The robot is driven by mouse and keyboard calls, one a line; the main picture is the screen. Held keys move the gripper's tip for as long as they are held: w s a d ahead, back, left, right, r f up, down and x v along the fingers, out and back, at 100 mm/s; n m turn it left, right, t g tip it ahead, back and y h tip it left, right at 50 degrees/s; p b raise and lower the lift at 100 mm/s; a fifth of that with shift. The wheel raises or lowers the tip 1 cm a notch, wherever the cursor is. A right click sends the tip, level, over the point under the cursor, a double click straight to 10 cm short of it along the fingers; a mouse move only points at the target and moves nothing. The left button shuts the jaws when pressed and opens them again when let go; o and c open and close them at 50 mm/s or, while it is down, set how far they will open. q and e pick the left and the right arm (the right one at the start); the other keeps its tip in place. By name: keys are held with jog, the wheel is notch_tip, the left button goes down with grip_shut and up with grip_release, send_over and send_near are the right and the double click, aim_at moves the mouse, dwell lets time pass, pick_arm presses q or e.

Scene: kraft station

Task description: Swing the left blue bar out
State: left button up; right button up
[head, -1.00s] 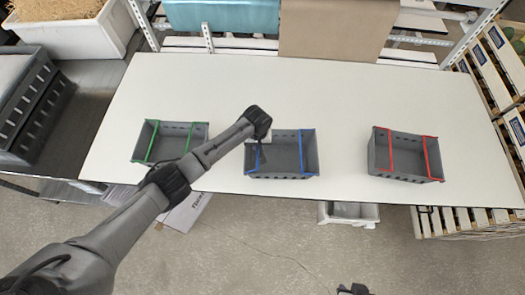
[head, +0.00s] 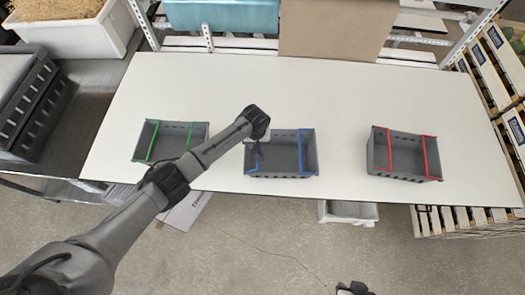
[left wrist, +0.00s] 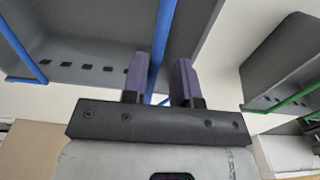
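The blue-barred grey crate (head: 283,175) stands in the middle of the white table. Its right blue bar (head: 300,152) spans the crate's top near the right end. The left blue bar (head: 251,170) shows only in part near the left end; my left wrist covers the rest. My left gripper (head: 259,157) is low over that end. In the left wrist view, its two purple fingers (left wrist: 160,75) stand on either side of the left blue bar (left wrist: 161,45), with a small gap visible. My right gripper (head: 352,289) is cut by the bottom edge, away from the crates.
A green-barred crate (head: 171,151) stands left on the table (head: 330,90), and a red-barred crate (head: 403,176) stands right. The table between the blue and red crates is clear. A shelf frame (head: 207,38) runs along the back. Stacked wooden crates (head: 490,75) stand at the right.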

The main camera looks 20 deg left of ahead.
pick_arm(q)
jog(key=shift+s+a+r+p, duration=0.25)
jog(key=shift+a+r+p, duration=0.1)
jog(key=shift+a+p, duration=0.4)
jog(key=shift+s+a, duration=0.1)
jog(key=shift+a, duration=0.1)
jog(key=shift+s+a+r, duration=0.15)
jog(key=shift+a, duration=0.3)
jog(key=shift+s+a+r, duration=0.15)
jog(key=shift+a, duration=0.3)
jog(key=shift+s+a, duration=0.15)
jog(key=shift+a, duration=0.1)
jog(key=shift+s+a, duration=0.2)
jog(key=shift+a, duration=0.3)
jog(key=shift+s+a, duration=0.15)
jog(key=shift+a, duration=0.35)
